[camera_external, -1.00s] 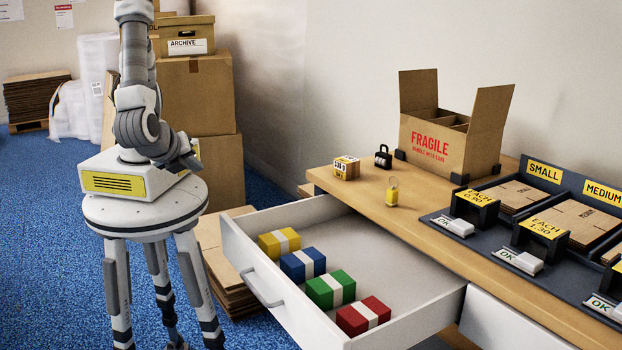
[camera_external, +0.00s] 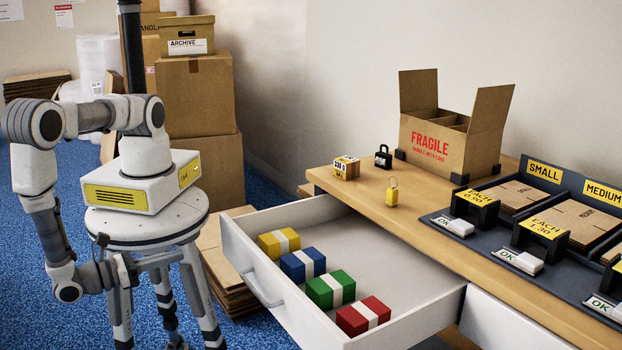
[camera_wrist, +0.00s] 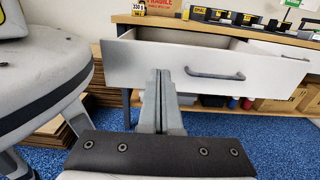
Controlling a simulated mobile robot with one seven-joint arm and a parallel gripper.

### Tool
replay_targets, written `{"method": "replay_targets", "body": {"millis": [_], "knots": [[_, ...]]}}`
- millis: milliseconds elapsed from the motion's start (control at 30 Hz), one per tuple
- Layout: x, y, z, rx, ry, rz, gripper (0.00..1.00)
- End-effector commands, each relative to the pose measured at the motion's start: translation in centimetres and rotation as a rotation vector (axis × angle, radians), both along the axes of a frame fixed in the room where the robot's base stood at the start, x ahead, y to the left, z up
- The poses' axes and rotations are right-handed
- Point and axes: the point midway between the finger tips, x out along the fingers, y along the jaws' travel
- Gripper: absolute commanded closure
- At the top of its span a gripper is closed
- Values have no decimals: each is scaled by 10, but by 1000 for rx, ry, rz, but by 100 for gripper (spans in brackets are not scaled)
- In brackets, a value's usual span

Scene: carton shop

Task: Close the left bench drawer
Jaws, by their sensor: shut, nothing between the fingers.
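The left bench drawer (camera_external: 312,308) stands pulled well out of the bench, with a grey bar handle (camera_external: 262,288) on its white front. Yellow, blue, green and red blocks with white bands lie in a row inside it. In the wrist view the drawer front (camera_wrist: 138,66) faces me, with its handle (camera_wrist: 214,75) right of my fingers. My gripper (camera_wrist: 160,76) is shut and empty, its fingertips overlapping the drawer front in that picture. In the external view my gripper (camera_external: 126,268) is low at the left, apart from the drawer front.
A second drawer (camera_external: 500,325) is at the right. Flat cardboard (camera_external: 228,270) lies on the floor behind the open drawer.

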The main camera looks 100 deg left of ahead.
Motion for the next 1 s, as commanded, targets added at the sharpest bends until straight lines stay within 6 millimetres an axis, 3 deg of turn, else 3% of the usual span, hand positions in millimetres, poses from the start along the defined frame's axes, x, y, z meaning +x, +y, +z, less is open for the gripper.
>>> {"method": "replay_targets", "body": {"millis": [167, 600, 800, 1000], "knots": [[14, 15, 0, 4, 0, 2, 100], [77, 79, -1, 2, -1, 4, 100], [94, 94, 0, 1, 0, 3, 100], [98, 98, 0, 1, 1, 1, 100]]}}
